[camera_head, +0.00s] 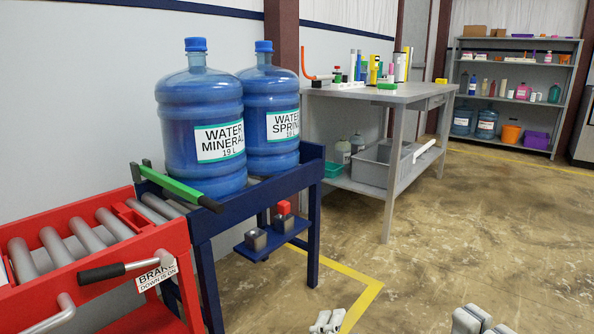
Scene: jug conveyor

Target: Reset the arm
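My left gripper (327,321) shows only in part at the bottom edge, right of the blue conveyor stand and over the floor near the yellow line. My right gripper (478,320) shows in part at the bottom edge, further right, over bare floor. Both are cut off by the frame, so I cannot tell whether they are open or shut. No object shows in either of them, and both look apart from the furniture.
Two blue water jugs, "Water Mineral" (201,120) and "Water Spring" (271,110), stand upright on the blue roller stand (200,228). A red roller cart (90,275) with a brake handle is at left. A grey workbench (400,95) and shelf (512,65) stand behind.

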